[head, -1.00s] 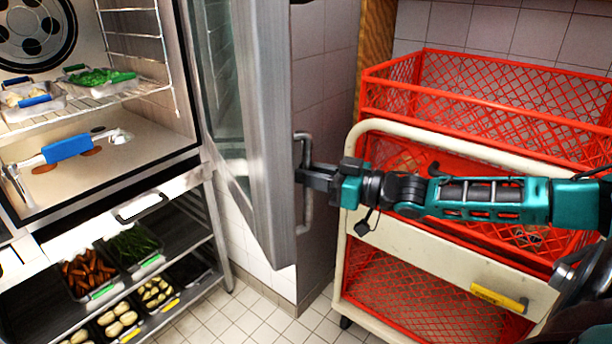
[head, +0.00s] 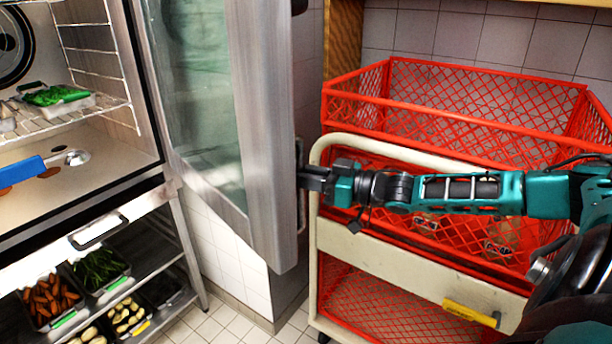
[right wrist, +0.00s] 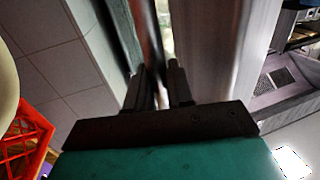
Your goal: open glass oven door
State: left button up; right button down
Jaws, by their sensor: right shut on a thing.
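The oven's glass door (head: 205,95) stands open, swung out to the right of the oven cavity (head: 75,160). Its metal edge frame (head: 268,150) faces me. The upright door handle (head: 300,190) is on the outer side of the door. My right gripper (head: 304,178) comes in from the right and is shut on the handle. In the right wrist view, the fingers (right wrist: 163,85) sit around the dark handle bar (right wrist: 150,45) beside the door frame (right wrist: 220,50). My left gripper is not in view.
A wire rack (head: 75,117) in the oven holds a tray of green food (head: 56,96). A blue-handled ladle (head: 30,168) lies below it. Vegetable trays fill the shelf underneath. A cream cart (head: 400,262) with red crates (head: 450,120) stands close behind my right arm.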

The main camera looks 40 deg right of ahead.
jog(key=shift+w+d+r, duration=0.1)
jog(key=shift+w+r, duration=0.1)
jog(key=shift+r, duration=0.2)
jog(key=c, duration=1.4)
grip_release()
jog(key=o, duration=0.3)
jog(key=shift+w+a+f, duration=0.25)
jog(key=shift+w+f, duration=0.05)
jog(key=shift+w, duration=0.15)
pick_arm(q)
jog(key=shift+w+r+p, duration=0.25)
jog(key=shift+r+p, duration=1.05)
jog(key=shift+p, duration=0.1)
pick_arm(e)
jog(key=shift+v, duration=6.6)
